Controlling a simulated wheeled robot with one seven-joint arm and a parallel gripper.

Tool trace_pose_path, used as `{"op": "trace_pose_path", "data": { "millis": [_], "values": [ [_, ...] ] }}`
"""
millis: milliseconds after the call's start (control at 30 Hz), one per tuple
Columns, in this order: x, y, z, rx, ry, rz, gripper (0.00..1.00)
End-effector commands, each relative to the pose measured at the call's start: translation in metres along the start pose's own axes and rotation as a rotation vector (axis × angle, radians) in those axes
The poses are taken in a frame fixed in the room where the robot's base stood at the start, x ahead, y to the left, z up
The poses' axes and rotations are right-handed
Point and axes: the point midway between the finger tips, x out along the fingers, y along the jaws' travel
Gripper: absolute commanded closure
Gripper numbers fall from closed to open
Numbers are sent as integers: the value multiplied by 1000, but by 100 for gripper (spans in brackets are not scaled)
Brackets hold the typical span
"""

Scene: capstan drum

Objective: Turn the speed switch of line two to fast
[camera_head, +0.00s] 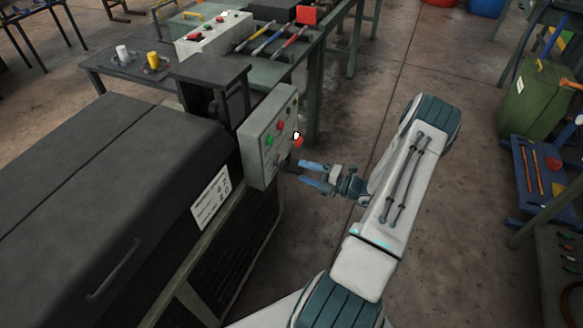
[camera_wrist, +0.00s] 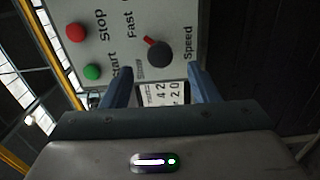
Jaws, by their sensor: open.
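A grey control box (camera_head: 262,138) stands on the front of a dark machine. In the wrist view, its face carries a dark round speed switch (camera_wrist: 159,54) with a red pointer, labelled Speed. The pointer angles up-left in the picture, on the side of the "Fast" label (camera_wrist: 130,25) and away from "Slow" (camera_wrist: 140,67). My gripper (camera_head: 303,172) is open and empty, close to the box's lower face. The wrist view shows its blue fingers (camera_wrist: 159,82) spread, with the switch ahead, roughly centred between them. No line number is readable on the panel.
A red Stop button (camera_wrist: 75,32) and a green Start button (camera_wrist: 92,72) sit near the switch. Several more coloured buttons show on the box. A white sign (camera_head: 211,198) is on the machine. A green table (camera_head: 285,72) stands behind; floor (camera_head: 350,120) is clear right of the box.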

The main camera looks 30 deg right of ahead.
Motion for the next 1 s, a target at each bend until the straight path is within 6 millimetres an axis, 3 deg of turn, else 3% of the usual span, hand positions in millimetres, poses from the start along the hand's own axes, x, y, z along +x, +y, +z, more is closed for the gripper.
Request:
{"op": "trace_pose_path", "data": {
  "millis": [133,333,1000],
  "values": [
    [-32,0,1,-1,-5,-1,46],
    [-55,0,1,-2,-3,0,46],
    [-59,2,0,-6,3,-2,46]
  ]
}}
